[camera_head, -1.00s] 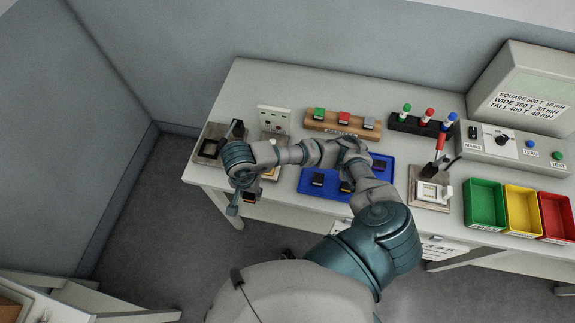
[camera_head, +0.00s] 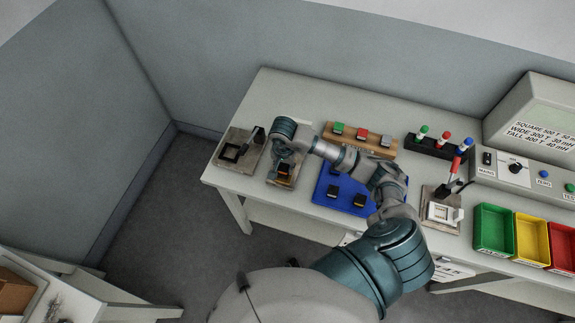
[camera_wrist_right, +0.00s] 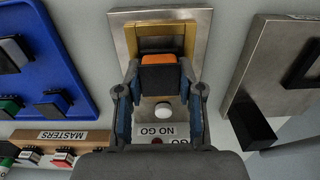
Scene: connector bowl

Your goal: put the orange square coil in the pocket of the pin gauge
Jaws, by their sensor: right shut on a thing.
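The orange square coil (camera_wrist_right: 159,60) is orange on top with a dark face. My right gripper (camera_wrist_right: 160,92) is shut on it, one finger on each side. The pin gauge (camera_wrist_right: 123,28) is a metal plate with a brass-coloured frame around its pocket, a white button and a NO GO label. The coil lies within the outline of this frame in the right wrist view; I cannot tell how deep it sits. In the head view my right gripper (camera_head: 285,160) is over the gauge (camera_head: 290,183), and the arm hides its back. My left gripper is not in view.
A plate with a black square frame (camera_head: 232,152) stands left of the gauge. A blue tray (camera_head: 325,203) with several coils is close on the right. The wooden MASTERS rack (camera_head: 348,145) is behind the tray. Green, yellow and red bins (camera_head: 494,232) stand far right.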

